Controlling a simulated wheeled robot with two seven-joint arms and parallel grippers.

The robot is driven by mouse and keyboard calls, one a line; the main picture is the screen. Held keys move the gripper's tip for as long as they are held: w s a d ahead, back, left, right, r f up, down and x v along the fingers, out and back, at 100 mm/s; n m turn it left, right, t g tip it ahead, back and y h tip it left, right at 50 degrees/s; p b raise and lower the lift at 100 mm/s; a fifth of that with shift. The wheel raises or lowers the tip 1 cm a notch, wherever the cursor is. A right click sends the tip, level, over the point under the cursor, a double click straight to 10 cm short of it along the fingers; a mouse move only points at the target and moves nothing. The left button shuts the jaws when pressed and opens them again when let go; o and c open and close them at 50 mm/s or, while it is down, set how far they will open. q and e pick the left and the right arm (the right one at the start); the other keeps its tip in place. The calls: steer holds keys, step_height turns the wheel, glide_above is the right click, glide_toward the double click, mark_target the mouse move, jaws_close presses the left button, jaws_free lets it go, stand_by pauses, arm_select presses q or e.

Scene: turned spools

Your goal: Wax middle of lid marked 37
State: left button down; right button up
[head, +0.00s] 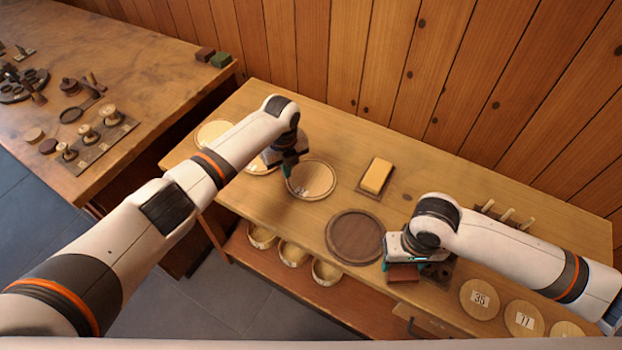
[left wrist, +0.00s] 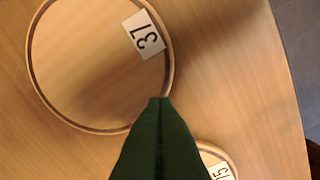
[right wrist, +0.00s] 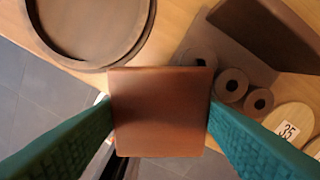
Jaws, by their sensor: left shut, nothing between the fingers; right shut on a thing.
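The lid marked 37 (left wrist: 85,75) is a round, pale wooden disc with a darker ring near its rim. Its label (left wrist: 144,35) lies near the rim. In the head view this appears to be the lid (head: 318,178) just right of my left gripper (head: 289,172). My left gripper's green fingers (left wrist: 160,100) are shut and empty, over the lid's edge. My right gripper (head: 402,264) is shut on a red-brown block (right wrist: 162,112), at the table's front beside the dark round board (head: 354,237). A yellow block (head: 377,174), perhaps wax, sits on a small brown base behind.
A lid marked 15 (left wrist: 215,160) lies close to lid 37. Lids marked 35 (head: 479,299) and 11 (head: 524,319) lie at the front right. Pegs (head: 507,214) stand behind my right arm. Bowls (head: 294,252) sit on the lower shelf. Another table (head: 140,80) stands left.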

arm_select(q)
steer(key=shift+f+b, duration=0.5)
steer(key=shift+f, duration=0.1)
arm_select(e)
steer(key=shift+f, duration=0.55)
steer(key=shift+r, duration=0.1)
arm_select(q)
step_height(320, 180, up, 6)
steer(key=p, duration=0.5)
steer(key=shift+r, duration=0.1)
arm_select(e)
step_height(320, 180, up, 5)
steer(key=shift+r, duration=0.2)
steer(key=shift+f, duration=0.1)
